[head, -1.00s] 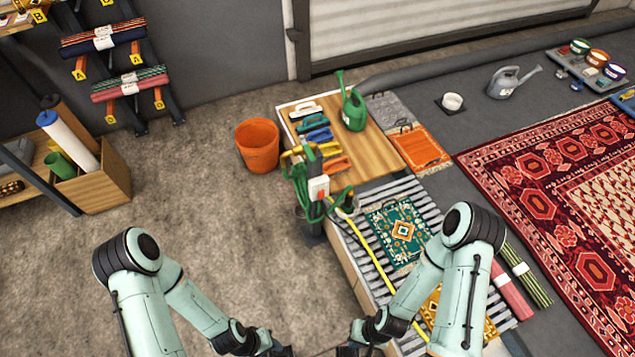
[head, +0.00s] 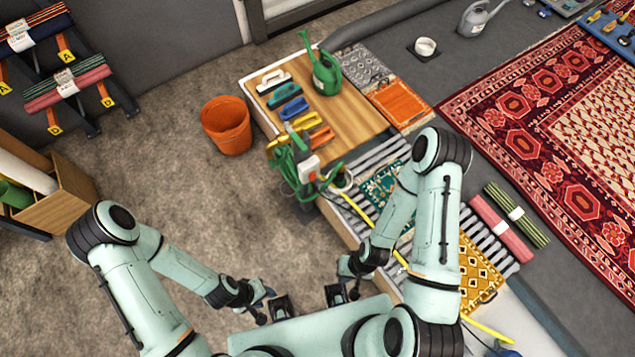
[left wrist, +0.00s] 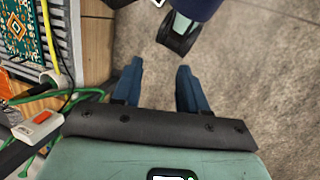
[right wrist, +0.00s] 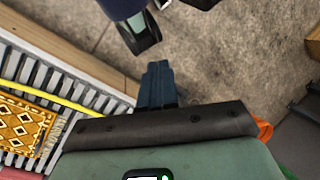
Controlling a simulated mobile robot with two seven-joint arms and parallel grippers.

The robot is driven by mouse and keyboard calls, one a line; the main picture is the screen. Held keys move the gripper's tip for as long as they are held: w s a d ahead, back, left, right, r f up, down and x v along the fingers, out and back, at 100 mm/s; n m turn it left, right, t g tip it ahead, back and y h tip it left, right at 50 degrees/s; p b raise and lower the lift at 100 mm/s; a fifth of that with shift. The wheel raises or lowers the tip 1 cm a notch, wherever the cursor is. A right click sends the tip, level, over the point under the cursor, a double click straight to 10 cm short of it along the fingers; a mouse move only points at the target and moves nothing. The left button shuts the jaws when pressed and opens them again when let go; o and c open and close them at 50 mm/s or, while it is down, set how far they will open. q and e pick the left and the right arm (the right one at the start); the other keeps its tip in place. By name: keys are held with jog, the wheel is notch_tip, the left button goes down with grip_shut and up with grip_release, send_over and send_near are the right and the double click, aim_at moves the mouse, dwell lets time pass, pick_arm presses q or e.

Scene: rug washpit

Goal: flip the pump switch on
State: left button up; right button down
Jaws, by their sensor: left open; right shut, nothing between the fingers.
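The pump switch (head: 308,170) is a pale box with a red-orange rocker, mounted on a post with green hose. In the left wrist view the switch box (left wrist: 38,127) shows at the lower left edge, with its rocker uppermost. Whether the rocker is on or off I cannot tell. My left gripper (head: 268,305) is low in front of me, left of and nearer than the switch; its fingers (left wrist: 158,72) are apart and empty. My right gripper (head: 352,287) is nearer to me than the post; its fingers (right wrist: 158,72) are together and empty. Neither touches the switch.
Green hose (head: 283,165) loops around the post. A wooden bench top (head: 350,120) holds brushes and a green watering can (head: 326,74). An orange bucket (head: 227,127) stands left of it. A slatted rack (head: 480,235) with small rugs lies right of the post.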

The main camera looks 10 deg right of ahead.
aim_at(313, 180)
jog(key=w+d+f+m+t+b, duration=0.1)
jog(key=w+f+m+t+b, duration=0.3)
jog(key=w+b, duration=0.35)
jog(key=w+d+f+m+t+b, duration=0.2)
jog(key=w+f+m+t+b, duration=0.25)
jog(key=w, duration=0.45)
pick_arm(q)
jog(key=w+a+f+t+b, duration=0.1)
jog(key=w+f+b, duration=0.1)
jog(key=f, duration=0.6)
jog(key=w+a+f+t+b, duration=0.1)
jog(key=w+f+b, duration=0.2)
jog(key=f, duration=0.6)
jog(key=shift+w+a+f+n+t+y, duration=0.15)
jog(key=shift+w+a+n+t+y, duration=0.15)
jog(key=shift+a+y, duration=0.1)
pick_arm(e)
jog(key=w+d+r+m+t+y, duration=0.1)
jog(key=w+d+r+t, duration=0.1)
jog(key=w+t, duration=0.3)
jog(key=shift+w+d+r, duration=0.35)
jog(key=shift+w+r, duration=0.2)
jog(key=shift+w, duration=0.5)
jog(key=shift+m, duration=0.25)
